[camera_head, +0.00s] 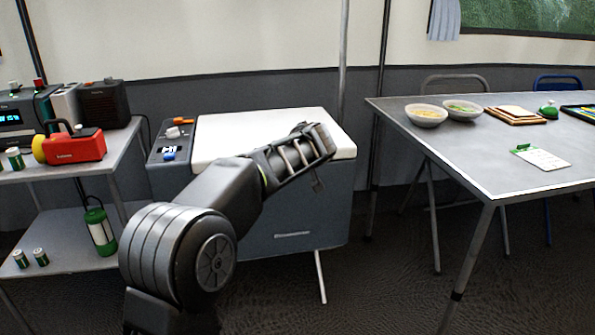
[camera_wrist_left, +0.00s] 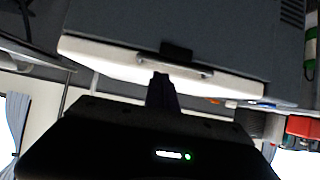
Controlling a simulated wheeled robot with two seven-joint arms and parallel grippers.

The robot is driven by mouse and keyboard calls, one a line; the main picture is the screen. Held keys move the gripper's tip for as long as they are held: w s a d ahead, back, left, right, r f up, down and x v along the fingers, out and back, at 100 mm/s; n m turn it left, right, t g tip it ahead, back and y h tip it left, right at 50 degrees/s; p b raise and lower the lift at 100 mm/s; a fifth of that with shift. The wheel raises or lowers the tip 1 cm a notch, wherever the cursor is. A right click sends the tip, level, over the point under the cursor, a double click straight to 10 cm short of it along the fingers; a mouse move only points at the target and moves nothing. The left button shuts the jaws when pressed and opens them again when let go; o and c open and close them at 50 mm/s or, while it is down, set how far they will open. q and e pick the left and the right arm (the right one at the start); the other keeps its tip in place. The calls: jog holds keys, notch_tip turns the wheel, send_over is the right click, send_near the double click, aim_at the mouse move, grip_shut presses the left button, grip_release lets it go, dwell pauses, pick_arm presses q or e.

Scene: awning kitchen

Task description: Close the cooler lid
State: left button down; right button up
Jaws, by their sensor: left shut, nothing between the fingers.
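The cooler (camera_head: 290,250) is a dark grey box standing in the middle of the head view. Its white lid (camera_head: 235,135) lies flat across the top, with no clear gap showing. My arm hides part of the lid and front.
A shelf at left holds a red and yellow device (camera_head: 75,147), a black box (camera_head: 103,103) and green cans. A grey side tray (camera_head: 160,153) with small items adjoins the cooler. A table (camera_head: 450,165) with bowls stands at right. Floor between cooler and table is clear.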

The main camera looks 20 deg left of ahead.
pick_arm(q)
jog(key=s+d, duration=0.1)
jog(key=s+d+f, duration=0.1)
jog(key=s, duration=0.1)
jog(key=shift+s+d+f, duration=0.1)
jog(key=shift+d, duration=0.15)
dwell(0.4)
